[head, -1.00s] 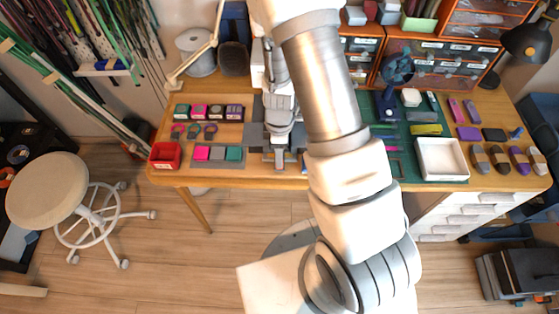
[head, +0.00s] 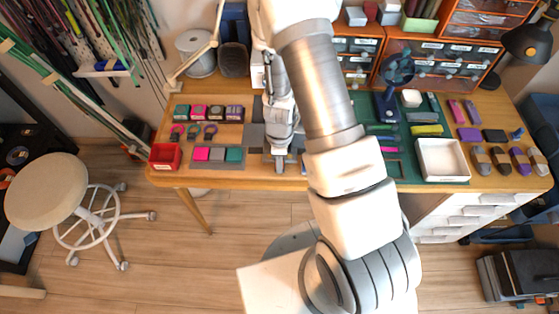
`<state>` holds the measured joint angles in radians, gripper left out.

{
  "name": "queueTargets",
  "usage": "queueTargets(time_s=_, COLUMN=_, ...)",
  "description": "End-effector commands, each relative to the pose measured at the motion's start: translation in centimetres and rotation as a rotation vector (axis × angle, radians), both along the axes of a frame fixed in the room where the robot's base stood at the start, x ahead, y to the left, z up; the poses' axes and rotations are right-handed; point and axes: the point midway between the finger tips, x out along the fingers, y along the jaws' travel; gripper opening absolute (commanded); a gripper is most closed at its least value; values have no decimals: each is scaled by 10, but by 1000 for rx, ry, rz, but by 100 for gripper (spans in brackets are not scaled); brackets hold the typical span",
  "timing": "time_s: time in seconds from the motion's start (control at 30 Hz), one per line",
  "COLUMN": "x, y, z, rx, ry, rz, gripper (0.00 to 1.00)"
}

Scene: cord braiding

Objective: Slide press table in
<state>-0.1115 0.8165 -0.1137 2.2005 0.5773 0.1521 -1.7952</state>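Grey flat plates (head: 254,136) lie at the front middle of the wooden table, beside and partly under my arm. They look like the press and its sliding table, but my arm covers much of them and I cannot tell how far the press table is out. My gripper (head: 280,165) points down over the grey area near the table's front edge. Its fingers are small and seen end-on, so I cannot tell whether they are open or touch the press table.
A red bin (head: 165,157) and a grey mat (head: 217,165) with pink, grey and teal blocks stand to the left. A white tray (head: 443,176) sits on the green mat to the right. A small dark blue fan (head: 396,72) stands behind. Floor in front is clear.

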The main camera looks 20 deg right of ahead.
Motion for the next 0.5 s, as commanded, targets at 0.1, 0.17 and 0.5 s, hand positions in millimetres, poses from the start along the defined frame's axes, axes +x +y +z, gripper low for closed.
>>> queueTargets(time_s=0.1, x=0, y=0, z=0, rx=0, ry=0, rz=0, gripper=2)
queueTargets(time_s=0.17, x=0, y=0, z=0, rx=0, ry=0, rz=0, gripper=0)
queueTargets(time_s=0.5, x=6, y=-1, z=0, rx=2, ry=-2, rz=0, gripper=0)
